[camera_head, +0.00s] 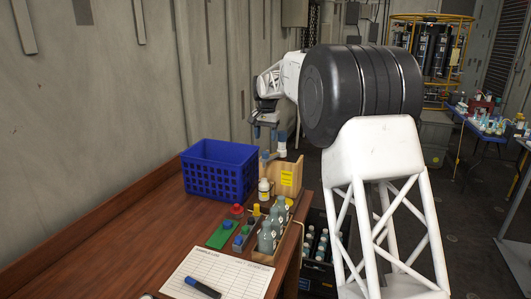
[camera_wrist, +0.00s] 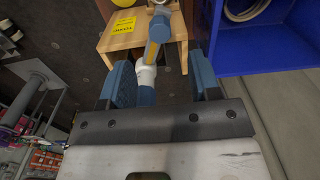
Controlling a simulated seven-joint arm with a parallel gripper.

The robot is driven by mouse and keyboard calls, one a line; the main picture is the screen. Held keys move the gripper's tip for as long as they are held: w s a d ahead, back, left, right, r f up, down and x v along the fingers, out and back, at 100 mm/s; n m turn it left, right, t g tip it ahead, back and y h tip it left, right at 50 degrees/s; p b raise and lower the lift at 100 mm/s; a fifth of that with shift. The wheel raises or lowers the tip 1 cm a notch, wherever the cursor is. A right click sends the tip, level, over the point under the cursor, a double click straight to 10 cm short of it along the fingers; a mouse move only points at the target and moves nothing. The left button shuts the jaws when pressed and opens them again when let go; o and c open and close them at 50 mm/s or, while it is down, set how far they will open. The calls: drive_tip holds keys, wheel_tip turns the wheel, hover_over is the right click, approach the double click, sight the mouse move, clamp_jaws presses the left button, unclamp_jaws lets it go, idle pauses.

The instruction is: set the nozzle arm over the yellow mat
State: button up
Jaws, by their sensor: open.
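The nozzle arm (camera_wrist: 157,45) is a blue-grey piece with a yellow stripe and a white joint, on a wooden stand (camera_wrist: 107,43). In the wrist view part of it lies between the two blue fingers of my gripper (camera_wrist: 163,82), nearer the left finger. The fingers are apart, with visible space on the right side. In the head view my gripper (camera_head: 266,130) points down above the stand, close to the nozzle arm's upright (camera_head: 282,147). I cannot make out a yellow mat for certain. A yellow disc (camera_wrist: 125,3) is cut off at the wrist view's top edge.
A blue crate (camera_head: 218,171) stands left of the stand and close to my right finger in the wrist view. Bottles (camera_head: 266,238), a green board (camera_head: 221,235) and a paper sheet (camera_head: 217,275) are on the table. The table's left part is clear.

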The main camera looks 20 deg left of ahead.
sight(265, 152)
drive_tip(key=shift+f, duration=3.6)
drive_tip(key=shift+c, duration=0.2)
clamp_jaws()
